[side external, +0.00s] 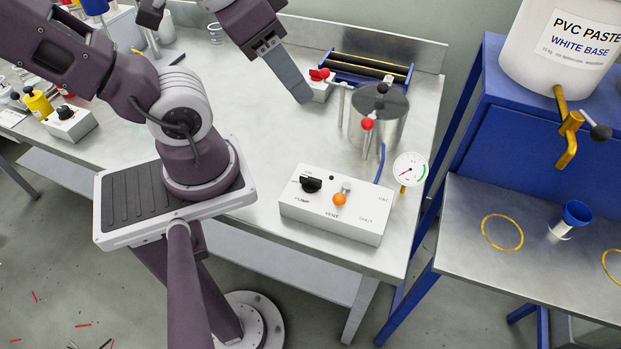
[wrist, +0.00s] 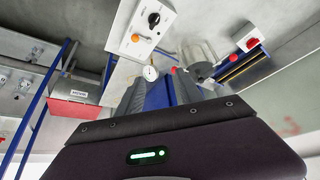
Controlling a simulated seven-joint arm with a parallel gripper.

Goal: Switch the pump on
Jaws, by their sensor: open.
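The pump knob (side external: 311,184) is a black rotary knob at the left of a white control box (side external: 335,229), beside the label PUMP. In the wrist view the knob (wrist: 154,18) shows at the top of the box (wrist: 131,46). An orange knob (side external: 339,199) labelled VENT and a small metal toggle (side external: 346,187) share the panel. My gripper (side external: 301,95) is open and empty, above the bench's far side, well away from the box. Its fingers (wrist: 155,88) show apart in the wrist view; in the side view one finger is clear.
A metal pot (side external: 376,128) with red-handled valve, a gauge (side external: 410,169) and a blue hose (side external: 380,165) stand behind the box. A red-knob box (side external: 319,88) and blue roller frame (side external: 368,68) are further back. The bench left of the pot is clear.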

